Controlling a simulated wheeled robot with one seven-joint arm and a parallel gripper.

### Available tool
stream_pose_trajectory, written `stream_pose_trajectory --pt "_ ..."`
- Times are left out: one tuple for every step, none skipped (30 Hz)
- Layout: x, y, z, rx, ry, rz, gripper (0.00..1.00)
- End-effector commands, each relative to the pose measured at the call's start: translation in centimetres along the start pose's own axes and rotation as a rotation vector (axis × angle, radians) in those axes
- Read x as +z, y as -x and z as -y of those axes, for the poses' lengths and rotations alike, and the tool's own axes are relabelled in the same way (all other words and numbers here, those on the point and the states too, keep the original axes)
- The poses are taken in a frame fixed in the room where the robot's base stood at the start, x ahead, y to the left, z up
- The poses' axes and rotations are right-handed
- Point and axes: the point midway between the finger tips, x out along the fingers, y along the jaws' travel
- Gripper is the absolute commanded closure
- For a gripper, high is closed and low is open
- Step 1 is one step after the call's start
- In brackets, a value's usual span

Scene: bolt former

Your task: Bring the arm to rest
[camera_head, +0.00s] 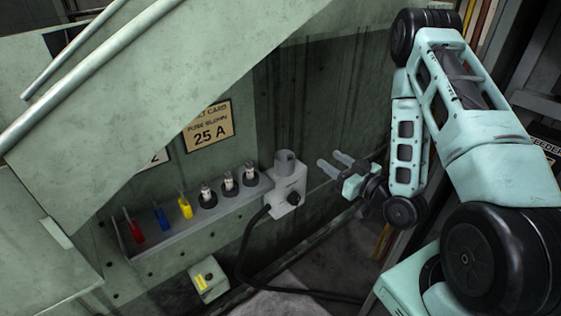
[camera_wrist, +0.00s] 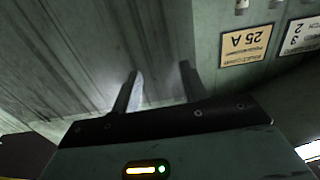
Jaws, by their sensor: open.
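My gripper (camera_head: 335,163) is open and empty in the head view, to the right of the grey socket box and a little apart from it. Its two fingers point left toward the green wall panel. In the wrist view the gripper's two dark fingers (camera_wrist: 160,85) stand apart with nothing between them, and the streaked panel (camera_wrist: 85,50) lies beyond. My arm is folded, with its elbow high at the upper right of the head view.
A shelf (camera_head: 165,242) holds red (camera_head: 136,232), blue (camera_head: 162,218) and yellow (camera_head: 185,208) pieces and several dark round holders. The socket box (camera_head: 286,190) has a black cable (camera_head: 245,250). A 25 A sign (camera_head: 209,127) hangs above. A small box (camera_head: 208,279) sits below.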

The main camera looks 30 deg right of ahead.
Motion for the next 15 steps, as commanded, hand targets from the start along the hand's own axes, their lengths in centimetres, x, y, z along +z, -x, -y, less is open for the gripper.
stream_pose_trajectory --pt "0.0 0.0 0.0 0.0 0.0 0.0 0.56" --pt "0.0 0.0 0.0 0.0 0.0 0.0 0.56" --pt "0.0 0.0 0.0 0.0 0.0 0.0 0.56" --pt "0.0 0.0 0.0 0.0 0.0 0.0 0.56" --pt "0.0 0.0 0.0 0.0 0.0 0.0 0.56" --pt "0.0 0.0 0.0 0.0 0.0 0.0 0.56" --pt "-0.1 -0.1 0.1 -0.004 0.002 0.004 0.56" --pt "-0.1 -0.3 0.3 -0.01 0.005 0.011 0.56" --pt "-0.2 -0.7 0.7 -0.023 0.012 0.026 0.56" --pt "-0.4 -1.2 1.0 -0.036 0.019 0.041 0.56" --pt "-0.5 -1.7 1.6 -0.053 0.027 0.063 0.56" --pt "-0.7 -2.4 2.4 -0.079 0.04 0.099 0.56" --pt "-0.8 -3.0 3.1 -0.1 0.052 0.131 0.56" --pt "-0.9 -3.7 3.9 -0.122 0.064 0.167 0.56" --pt "-1.2 -4.5 5.1 -0.151 0.082 0.218 0.56"
